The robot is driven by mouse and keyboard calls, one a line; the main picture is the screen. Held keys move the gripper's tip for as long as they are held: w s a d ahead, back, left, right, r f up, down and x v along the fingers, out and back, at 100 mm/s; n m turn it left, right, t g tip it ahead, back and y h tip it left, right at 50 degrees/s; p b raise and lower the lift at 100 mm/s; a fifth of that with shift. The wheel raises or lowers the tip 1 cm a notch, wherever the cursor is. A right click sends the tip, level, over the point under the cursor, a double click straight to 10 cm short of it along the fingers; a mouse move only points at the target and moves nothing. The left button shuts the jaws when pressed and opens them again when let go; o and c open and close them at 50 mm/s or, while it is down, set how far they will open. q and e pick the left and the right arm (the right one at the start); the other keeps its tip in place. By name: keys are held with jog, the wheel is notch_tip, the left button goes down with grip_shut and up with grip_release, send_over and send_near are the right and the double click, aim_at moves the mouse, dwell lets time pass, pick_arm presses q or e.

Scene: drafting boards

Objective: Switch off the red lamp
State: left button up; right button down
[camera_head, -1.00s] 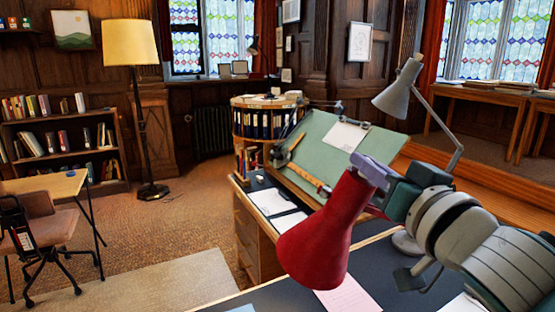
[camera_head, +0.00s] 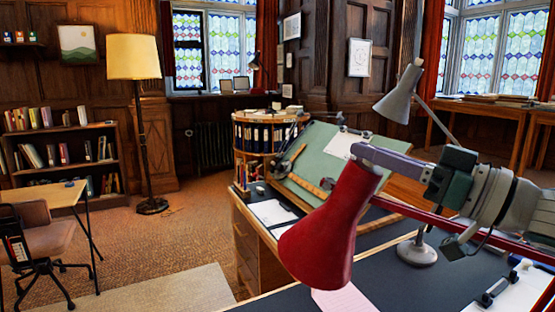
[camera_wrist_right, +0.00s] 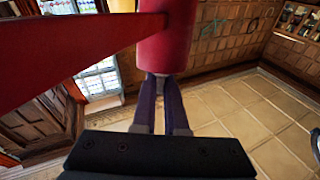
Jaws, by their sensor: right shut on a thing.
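The red lamp (camera_head: 325,240) hangs over the dark desk in the head view, its shade tilted with the mouth facing down. Its red arm (camera_head: 450,219) runs off to the right. My right gripper (camera_head: 364,157) is shut on the narrow top end of the red shade. In the right wrist view, the purple fingers (camera_wrist_right: 163,82) close on the end of the red shade (camera_wrist_right: 166,38), and the red arm crosses at upper left. The inside of the shade and the bulb are hidden, and I see no glow. My left gripper is not in view.
A grey lamp (camera_head: 398,97) stands behind my right arm, its round base (camera_head: 417,253) on the desk. A green drafting board (camera_head: 330,160) stands behind the red shade. Pink paper (camera_head: 345,299) lies below it. A floor lamp (camera_head: 133,57) stands at left, well away.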

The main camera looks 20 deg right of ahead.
dwell(0.4)
jog(key=c, duration=1)
grip_release()
jog(key=shift+s+d+f, duration=0.2)
jog(key=shift+s, duration=0.2)
jog(key=b+v, duration=0.1)
jog(key=v, duration=0.8)
jog(key=shift+d+r, duration=0.1)
jog(key=shift+r, duration=0.05)
jog(key=shift+o, duration=0.3)
